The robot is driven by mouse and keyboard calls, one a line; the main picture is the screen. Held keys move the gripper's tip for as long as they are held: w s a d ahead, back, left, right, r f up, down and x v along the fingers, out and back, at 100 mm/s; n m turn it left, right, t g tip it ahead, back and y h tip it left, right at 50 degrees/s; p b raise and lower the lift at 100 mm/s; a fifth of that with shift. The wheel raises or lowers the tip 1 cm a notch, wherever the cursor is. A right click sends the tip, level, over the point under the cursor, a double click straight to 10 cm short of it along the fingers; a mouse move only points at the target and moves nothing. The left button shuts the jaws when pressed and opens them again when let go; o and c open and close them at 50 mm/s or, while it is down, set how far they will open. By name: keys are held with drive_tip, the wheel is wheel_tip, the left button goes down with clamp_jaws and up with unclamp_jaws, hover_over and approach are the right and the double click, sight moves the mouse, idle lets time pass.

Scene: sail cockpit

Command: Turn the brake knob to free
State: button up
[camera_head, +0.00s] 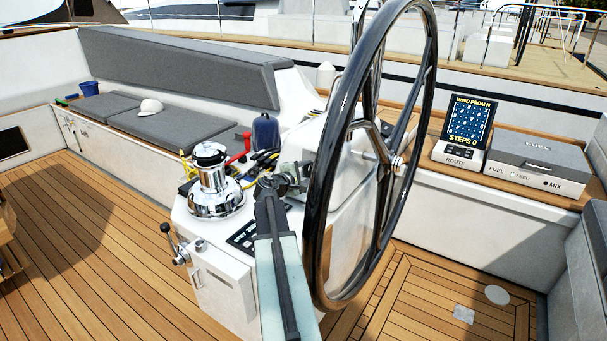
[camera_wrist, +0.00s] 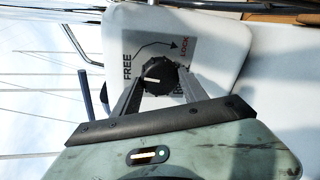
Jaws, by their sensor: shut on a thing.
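The brake knob (camera_wrist: 156,77) is black and round, with a white mark pointing left in the wrist view. It sits on a pale panel (camera_wrist: 215,45) printed with FREE (camera_wrist: 127,67) at its upper left and LOCK (camera_wrist: 185,46) at its upper right, with a dark arrow line between. The mark points toward the FREE side, below that word. My gripper (camera_wrist: 160,84) has its two fingers on either side of the knob and is shut on it. In the head view my gripper (camera_head: 278,182) reaches the pedestal beside the wheel; the knob cannot be made out there.
The big dark steering wheel (camera_head: 325,180) stands close to the right of my arm. A chrome winch (camera_head: 214,185) stands close to the left, with a lever (camera_head: 168,236) below. A red handle (camera_head: 239,150) and coloured lines lie behind. Open teak deck (camera_head: 80,230) is at left.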

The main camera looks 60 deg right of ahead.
drive_tip(key=shift+s+d+n, duration=0.1)
drive_tip(key=shift+s+n, duration=0.05)
drive_tip(key=shift+n, duration=0.35)
idle(0.3)
drive_tip(key=o, duration=1.4)
drive_tip(key=shift+d, duration=0.1)
drive_tip(key=p+v, duration=0.1)
drive_tip(key=v, duration=0.7)
drive_tip(key=shift+p, duration=0.4)
